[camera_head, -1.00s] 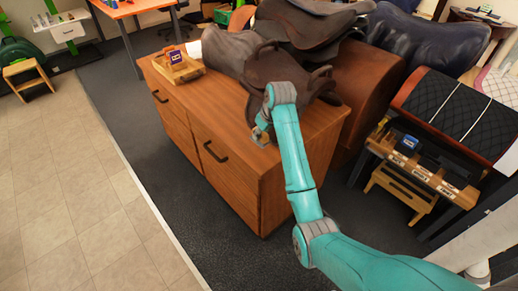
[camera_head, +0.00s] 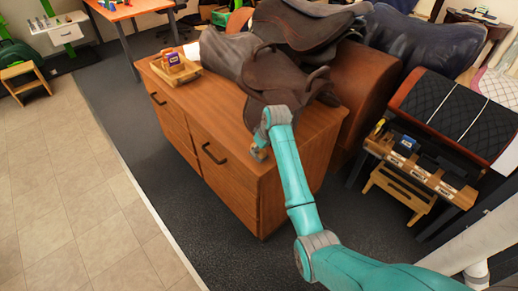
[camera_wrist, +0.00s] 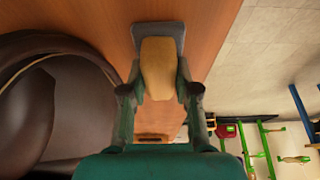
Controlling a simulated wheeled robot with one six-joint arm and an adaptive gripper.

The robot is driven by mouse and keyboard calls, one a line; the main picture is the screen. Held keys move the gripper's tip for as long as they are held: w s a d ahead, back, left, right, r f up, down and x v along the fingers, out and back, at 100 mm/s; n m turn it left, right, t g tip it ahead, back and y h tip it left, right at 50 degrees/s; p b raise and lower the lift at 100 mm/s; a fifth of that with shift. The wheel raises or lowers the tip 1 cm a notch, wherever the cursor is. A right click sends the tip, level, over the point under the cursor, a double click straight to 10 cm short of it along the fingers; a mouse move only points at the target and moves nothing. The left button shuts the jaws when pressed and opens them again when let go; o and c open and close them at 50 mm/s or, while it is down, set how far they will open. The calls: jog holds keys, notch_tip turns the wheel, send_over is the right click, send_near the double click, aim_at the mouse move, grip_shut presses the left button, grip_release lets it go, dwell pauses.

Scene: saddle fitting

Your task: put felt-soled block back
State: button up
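The felt-soled block shows in the wrist view as a tan wooden body (camera_wrist: 158,68) with a flat grey sole (camera_wrist: 143,38) at its far end. My gripper (camera_wrist: 159,88) has one finger on each side of the tan body and is shut on it. In the head view the block (camera_head: 259,154) is small at the end of my arm, over the near end of the wooden cabinet top. My gripper (camera_head: 262,143) is partly hidden there by my wrist. Whether the sole touches the cabinet top is hard to tell.
A dark brown saddle (camera_head: 270,75) lies on the cabinet (camera_head: 240,185) close to my gripper. A wooden tray (camera_head: 186,73) with a purple-and-orange item stands at the cabinet's far left. A dark bench with a labelled wooden rack (camera_head: 425,172) stands at the right.

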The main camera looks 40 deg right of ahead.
jog(key=o, duration=0.4)
jog(key=v, duration=1.2)
jog(key=shift+r, duration=0.15)
